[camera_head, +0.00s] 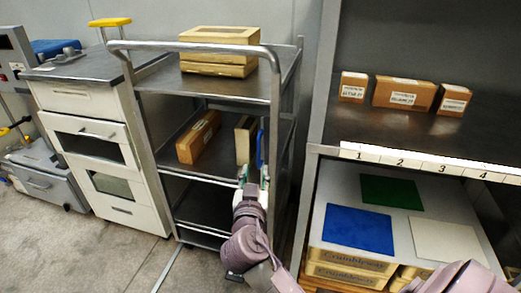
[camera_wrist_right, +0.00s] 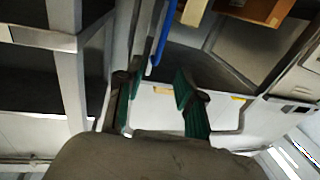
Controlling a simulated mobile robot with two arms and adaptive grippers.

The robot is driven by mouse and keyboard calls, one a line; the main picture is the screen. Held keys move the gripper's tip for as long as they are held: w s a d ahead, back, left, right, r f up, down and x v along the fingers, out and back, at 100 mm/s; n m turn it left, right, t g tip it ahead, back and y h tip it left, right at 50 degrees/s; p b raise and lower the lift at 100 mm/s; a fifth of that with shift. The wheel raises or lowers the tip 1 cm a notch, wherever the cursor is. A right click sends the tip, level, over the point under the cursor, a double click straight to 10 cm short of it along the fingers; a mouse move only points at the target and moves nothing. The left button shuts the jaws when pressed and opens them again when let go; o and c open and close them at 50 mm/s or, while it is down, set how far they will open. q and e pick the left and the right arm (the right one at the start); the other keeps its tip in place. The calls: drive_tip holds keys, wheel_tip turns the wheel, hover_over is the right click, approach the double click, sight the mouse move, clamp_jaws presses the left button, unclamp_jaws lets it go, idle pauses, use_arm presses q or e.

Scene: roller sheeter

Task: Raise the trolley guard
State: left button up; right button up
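The trolley (camera_head: 215,85) is a grey metal cart with several shelves, in the middle left of the head view. A bent metal tube (camera_head: 185,46) runs across its front top. An upright blue strip (camera_head: 260,149) stands at the right of its middle shelf, and shows in the right wrist view (camera_wrist_right: 163,35). I cannot tell which part is the guard. My right gripper (camera_head: 252,172) is at the trolley's right front, just below the blue strip. In the wrist view its green-padded fingers (camera_wrist_right: 155,100) are apart, with no object clearly held. My left gripper is not in view.
A white drawer cabinet (camera_head: 95,140) stands left. A numbered rack (camera_head: 420,163) stands right, with small boxes (camera_head: 403,94) above and coloured sheets (camera_head: 358,229) below. Carpet is bare in front.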

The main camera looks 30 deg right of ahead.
sight(259, 149)
drive_tip(key=x, duration=1)
drive_tip(key=shift+d, duration=0.1)
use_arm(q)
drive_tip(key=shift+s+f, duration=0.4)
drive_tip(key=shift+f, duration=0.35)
use_arm(e)
drive_tip(key=shift+w+d+f, duration=0.1)
drive_tip(key=shift+w+d, duration=0.35)
drive_tip(key=shift+w, duration=0.1)
drive_tip(key=shift+c, duration=0.3)
clamp_jaws()
